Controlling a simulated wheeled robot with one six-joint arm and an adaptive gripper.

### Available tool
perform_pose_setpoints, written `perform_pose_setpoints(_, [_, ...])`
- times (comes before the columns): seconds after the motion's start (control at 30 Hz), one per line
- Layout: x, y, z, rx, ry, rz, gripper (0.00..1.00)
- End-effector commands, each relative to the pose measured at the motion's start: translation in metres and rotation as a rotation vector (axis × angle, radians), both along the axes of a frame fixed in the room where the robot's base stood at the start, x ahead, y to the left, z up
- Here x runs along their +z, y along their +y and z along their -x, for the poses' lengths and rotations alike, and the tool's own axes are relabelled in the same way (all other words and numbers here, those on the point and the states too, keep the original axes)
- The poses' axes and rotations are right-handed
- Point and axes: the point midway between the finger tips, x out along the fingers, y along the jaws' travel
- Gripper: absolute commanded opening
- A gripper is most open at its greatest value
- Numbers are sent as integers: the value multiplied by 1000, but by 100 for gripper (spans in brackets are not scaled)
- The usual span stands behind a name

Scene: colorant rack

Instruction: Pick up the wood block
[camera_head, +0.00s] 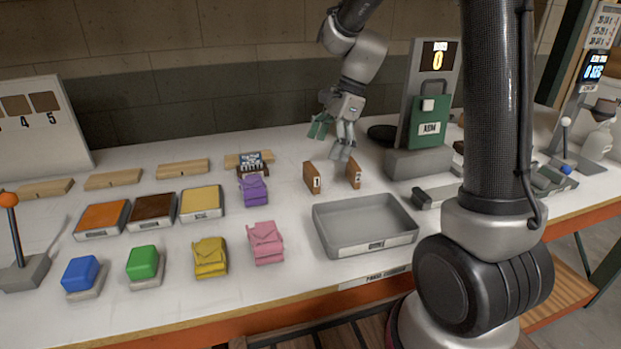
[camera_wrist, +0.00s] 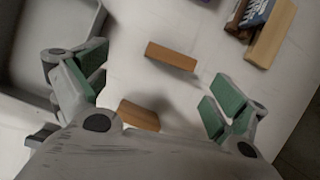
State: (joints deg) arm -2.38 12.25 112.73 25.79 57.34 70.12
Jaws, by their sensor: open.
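Two small brown wood blocks stand upright on the white table, a left one (camera_head: 312,178) with a pale label and a right one (camera_head: 354,172). My gripper (camera_head: 330,140) is open and empty, above and behind them. In the wrist view, one brown block (camera_wrist: 172,57) lies beyond the fingertips, between the finger lines. The other (camera_wrist: 140,115) is partly hidden by my gripper's body (camera_wrist: 150,90). Light wood pieces lie farther left, including one (camera_head: 183,168); another (camera_wrist: 270,35) shows at the wrist view's top right. Which block the task means I cannot tell.
A grey tray (camera_head: 365,243) stands in front of the brown blocks. A purple bundle (camera_head: 253,190) and a dark patterned item (camera_head: 251,166) are left of them. A grey stand with a green panel (camera_head: 428,122) is at the right.

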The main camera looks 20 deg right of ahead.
Motion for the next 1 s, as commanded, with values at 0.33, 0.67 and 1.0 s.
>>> perform_pose_setpoints(0.33, [-37,17,-11,-68,48,-17,96])
perform_pose_setpoints(0.67, [-80,35,-17,-66,46,-16,96])
perform_pose_setpoints(1.0, [-84,37,-17,-66,44,-16,87])
